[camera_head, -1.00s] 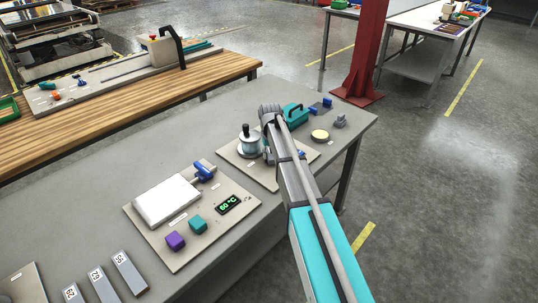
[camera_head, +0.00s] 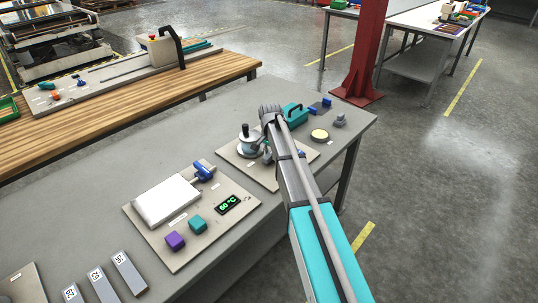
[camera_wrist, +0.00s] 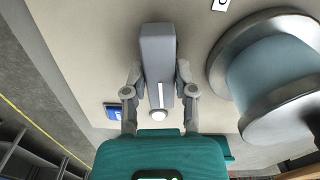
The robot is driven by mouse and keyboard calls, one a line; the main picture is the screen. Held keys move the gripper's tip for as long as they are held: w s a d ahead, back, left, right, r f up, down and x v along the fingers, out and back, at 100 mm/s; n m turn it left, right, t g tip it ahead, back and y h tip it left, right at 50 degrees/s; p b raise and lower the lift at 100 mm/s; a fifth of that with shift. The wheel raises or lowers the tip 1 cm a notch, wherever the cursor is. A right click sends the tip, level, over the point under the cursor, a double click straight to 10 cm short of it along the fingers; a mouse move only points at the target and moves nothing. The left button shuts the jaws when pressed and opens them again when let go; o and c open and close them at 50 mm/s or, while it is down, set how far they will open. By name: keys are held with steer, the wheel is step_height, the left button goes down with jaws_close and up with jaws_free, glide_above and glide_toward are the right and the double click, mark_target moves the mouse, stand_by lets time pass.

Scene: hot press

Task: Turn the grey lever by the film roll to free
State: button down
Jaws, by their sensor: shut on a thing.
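The grey lever (camera_wrist: 157,50) is a long block in the wrist view, with a white stripe near its lower end. My gripper (camera_wrist: 158,76) has one finger on each side of the lever and is shut on it. The film roll (camera_wrist: 275,75), a pale blue cylinder with metal flanges, stands to the right of the lever, apart from my fingers. In the head view the film roll (camera_head: 248,143) stands on a beige board just left of my arm's end. My arm mostly hides the lever there.
A teal-handled part (camera_head: 293,113), a pale yellow disc (camera_head: 320,135) and a grey knob (camera_head: 340,120) are near my arm. A white press plate (camera_head: 166,200) and a temperature display (camera_head: 228,205) are on the nearer board. A red post (camera_head: 366,50) stands behind the table.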

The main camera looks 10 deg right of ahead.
steer(key=shift+m, duration=0.9)
steer(key=shift+s+d, duration=0.1)
steer(key=shift+c, duration=2.1)
jaws_free()
steer(key=shift+r, duration=0.1)
